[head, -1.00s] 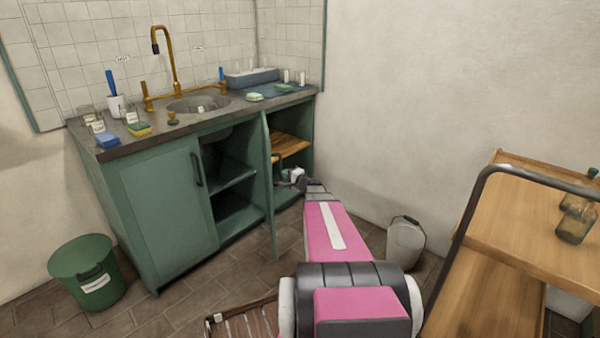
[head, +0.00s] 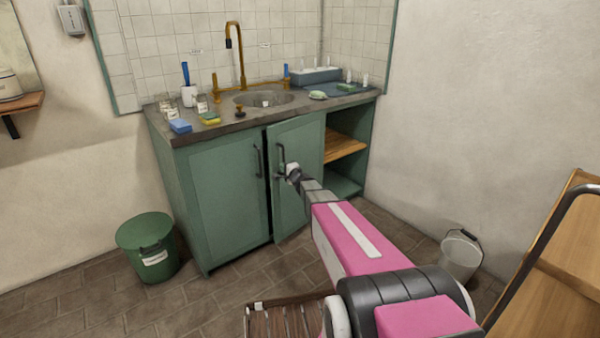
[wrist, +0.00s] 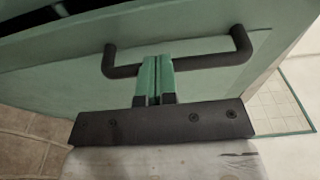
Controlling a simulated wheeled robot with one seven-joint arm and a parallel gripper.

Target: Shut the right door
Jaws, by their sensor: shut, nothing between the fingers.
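The right door (head: 303,150) is a green panel in the middle of the sink cabinet, beside the left door (head: 222,190). It stands slightly ajar: a dark gap runs along its left edge. Its dark bar handle (head: 281,156) is near that edge; in the wrist view the handle (wrist: 205,62) crosses behind my fingers. My gripper (head: 284,170) is at the door front by the handle. In the wrist view my gripper's green fingertips (wrist: 155,62) are pressed together with nothing between them. They overlap the handle in the picture; I cannot tell whether they touch it.
Right of the door is an open bay with a wooden shelf (head: 343,146). The counter (head: 225,128) above carries a sink, brass tap and small items. A green bin (head: 148,245) stands left, a pale bucket (head: 461,256) right, a slatted wooden item (head: 285,318) in front.

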